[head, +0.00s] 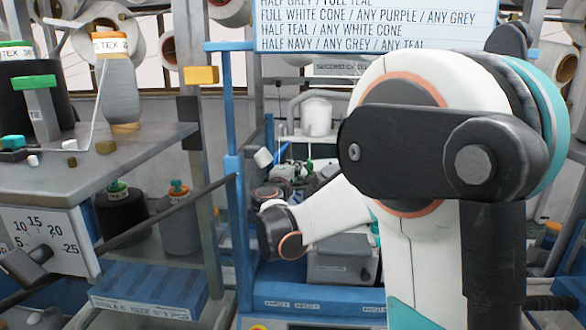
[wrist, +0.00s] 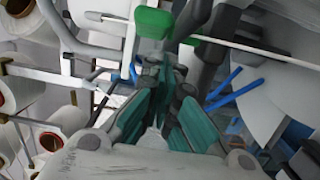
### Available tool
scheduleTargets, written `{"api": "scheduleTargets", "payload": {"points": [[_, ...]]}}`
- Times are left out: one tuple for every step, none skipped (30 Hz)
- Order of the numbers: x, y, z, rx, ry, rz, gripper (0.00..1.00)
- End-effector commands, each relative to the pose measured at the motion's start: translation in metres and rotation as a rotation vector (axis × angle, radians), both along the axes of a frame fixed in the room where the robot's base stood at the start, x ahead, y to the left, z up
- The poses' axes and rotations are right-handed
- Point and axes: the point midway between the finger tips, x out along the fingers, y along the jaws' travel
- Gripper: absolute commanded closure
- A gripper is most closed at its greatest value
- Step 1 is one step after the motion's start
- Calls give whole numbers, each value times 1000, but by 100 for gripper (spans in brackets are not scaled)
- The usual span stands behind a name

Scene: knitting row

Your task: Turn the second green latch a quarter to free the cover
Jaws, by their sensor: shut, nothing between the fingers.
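In the wrist view, my gripper (wrist: 167,82) has teal-padded fingers that come together at the tips, with nothing between them. A green block (wrist: 153,22) shows beyond the fingertips, near the top of the picture. It looks like a green latch, but I cannot tell which one it is or how far it is turned. The fingertips appear apart from it. A smaller green piece (wrist: 192,41) sits to its right, by a thin pale rod. I cannot make out the cover. In the head view my gripper is not clearly visible.
In the head view, a grey machine table (head: 140,160) on the left carries yarn cones and a green-topped stand (head: 36,84). A blue upright (head: 233,190) and a slanting dark rod (head: 165,212) stand beside my arm. In the wrist view, blue bars (wrist: 232,88) lie to the right.

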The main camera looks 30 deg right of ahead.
Motion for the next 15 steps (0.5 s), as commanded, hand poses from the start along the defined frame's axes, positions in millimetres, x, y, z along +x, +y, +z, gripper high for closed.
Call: {"api": "scheduleTargets", "payload": {"points": [[0,0,0,0,0,0,100],[0,0,0,0,0,0,100],[0,0,0,0,0,0,100],[0,0,0,0,0,0,100],[0,0,0,0,0,0,100],[0,0,0,0,0,0,100],[0,0,0,0,0,0,100],[0,0,0,0,0,0,100],[0,0,0,0,0,0,100],[0,1,0,0,0,0,100],[-1,1,0,0,0,0,100],[-3,3,0,0,0,1,100],[-4,5,0,0,0,1,100],[-6,7,0,0,0,2,100],[-10,11,0,0,0,3,100]]}}
